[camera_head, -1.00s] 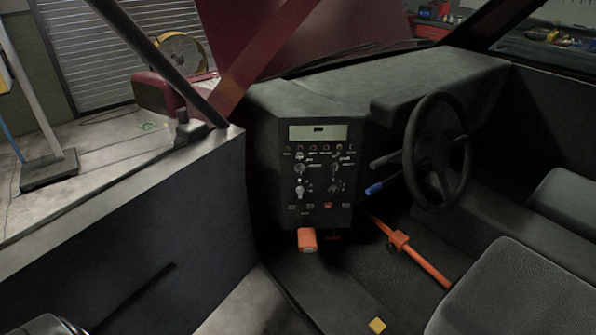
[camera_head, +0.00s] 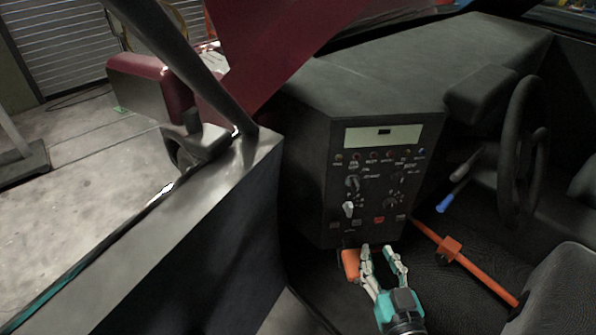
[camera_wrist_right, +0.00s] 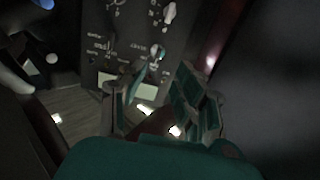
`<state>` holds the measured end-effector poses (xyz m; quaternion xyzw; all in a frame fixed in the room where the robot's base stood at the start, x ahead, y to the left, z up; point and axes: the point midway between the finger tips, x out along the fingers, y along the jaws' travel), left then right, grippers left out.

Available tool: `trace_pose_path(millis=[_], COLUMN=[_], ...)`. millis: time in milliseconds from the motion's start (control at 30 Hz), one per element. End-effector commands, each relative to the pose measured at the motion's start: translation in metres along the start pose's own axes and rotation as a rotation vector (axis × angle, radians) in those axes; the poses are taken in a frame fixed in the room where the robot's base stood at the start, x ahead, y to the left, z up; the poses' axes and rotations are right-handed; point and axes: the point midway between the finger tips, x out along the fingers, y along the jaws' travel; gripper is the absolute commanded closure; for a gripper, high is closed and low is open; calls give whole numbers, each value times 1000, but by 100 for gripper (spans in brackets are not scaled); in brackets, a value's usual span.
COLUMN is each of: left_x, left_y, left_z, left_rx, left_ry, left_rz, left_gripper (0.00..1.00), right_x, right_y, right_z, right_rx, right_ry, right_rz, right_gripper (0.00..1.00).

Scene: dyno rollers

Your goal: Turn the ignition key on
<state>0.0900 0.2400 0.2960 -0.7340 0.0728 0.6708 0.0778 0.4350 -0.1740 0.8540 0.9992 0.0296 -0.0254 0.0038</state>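The dark control panel (camera_head: 385,160) carries several knobs and small lights. A light-coloured knob or lever (camera_head: 348,209) stands out on its lower left, but I cannot make out for certain which part is the ignition key. An orange block (camera_head: 350,264) is just below the panel's bottom edge. My right gripper (camera_head: 378,250) is open, its fingers pointing up at the panel's lower edge. Its left finger is beside the orange block; whether they touch is unclear. In the right wrist view the fingers (camera_wrist_right: 150,88) are apart in front of the panel (camera_wrist_right: 135,35). My left gripper is not in view.
A steering wheel (camera_head: 523,150) with a blue-tipped stalk (camera_head: 452,201) is right of the panel. An orange lever (camera_head: 465,262) slants across the floor to the gripper's right. A seat (camera_head: 560,285) is at lower right, and the door-side wall (camera_head: 210,245) is at left.

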Motion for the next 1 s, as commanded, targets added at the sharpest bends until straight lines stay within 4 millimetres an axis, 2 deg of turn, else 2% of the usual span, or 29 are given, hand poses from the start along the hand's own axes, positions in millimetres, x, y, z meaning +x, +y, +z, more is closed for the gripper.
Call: trace_pose_path(millis=[33, 100, 267, 467, 800, 1000], left_x=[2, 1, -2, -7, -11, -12], left_y=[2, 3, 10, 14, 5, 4], left_z=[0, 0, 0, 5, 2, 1], left_rx=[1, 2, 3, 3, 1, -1], left_ry=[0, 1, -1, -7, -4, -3], left_rz=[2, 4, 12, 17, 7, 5], left_gripper=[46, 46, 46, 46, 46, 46], right_x=[-3, -3, 13, 54, 128, 157], right_y=[2, 3, 3, 4, 4, 4], right_z=[-12, -21, -26, -29, -30, -31], right_rx=[0, 1, 2, 0, 2, 2], right_ry=[24, 42, 48, 50, 47, 46], right_rz=[6, 8, 8, 7, 8, 8], right_gripper=[68, 68, 68, 68, 68, 68])
